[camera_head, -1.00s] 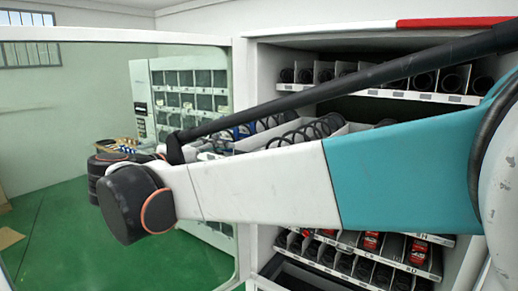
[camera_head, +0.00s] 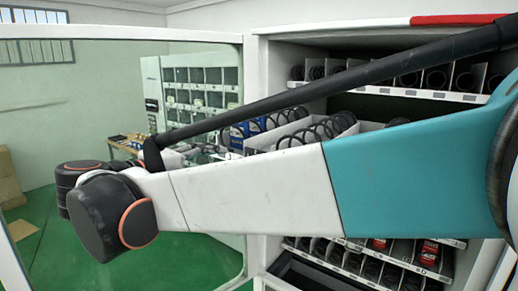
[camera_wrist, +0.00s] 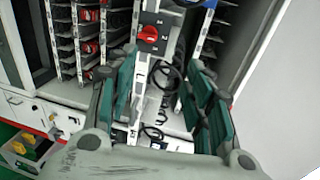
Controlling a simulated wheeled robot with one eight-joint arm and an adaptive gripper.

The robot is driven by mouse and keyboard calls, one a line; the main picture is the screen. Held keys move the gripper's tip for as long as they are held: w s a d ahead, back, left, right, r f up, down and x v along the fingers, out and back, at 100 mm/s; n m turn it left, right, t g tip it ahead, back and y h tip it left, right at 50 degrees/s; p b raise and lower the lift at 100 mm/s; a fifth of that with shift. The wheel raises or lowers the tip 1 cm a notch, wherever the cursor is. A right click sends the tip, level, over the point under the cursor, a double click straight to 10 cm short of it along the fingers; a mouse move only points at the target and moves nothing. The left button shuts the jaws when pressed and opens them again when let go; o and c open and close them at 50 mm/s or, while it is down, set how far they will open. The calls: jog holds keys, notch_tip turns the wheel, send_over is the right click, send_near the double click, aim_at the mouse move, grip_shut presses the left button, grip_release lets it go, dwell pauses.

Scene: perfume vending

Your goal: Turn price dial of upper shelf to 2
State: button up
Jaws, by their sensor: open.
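A red dial (camera_wrist: 151,34) sits on a dark plate with white marks in the upper middle of the wrist view. The plate is fixed to the front strip of a shelf with wire coils. The marks and the dial's setting are too small to read. My gripper (camera_wrist: 162,65) is open, with its two teal fingers apart. The dial appears beyond the fingertips, slightly left of the middle of the gap, with nothing held. In the head view my arm covers much of the middle shelf (camera_head: 345,126), and I cannot make out the dial or gripper there.
The vending machine's upper row (camera_head: 440,95) and lower row (camera_head: 345,262) hold coils; the lower has red items. A glass door (camera_head: 30,150) stands open at left.

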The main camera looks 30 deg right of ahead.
jog(key=shift+v, duration=0.9)
jog(key=shift+s+d+f, duration=0.1)
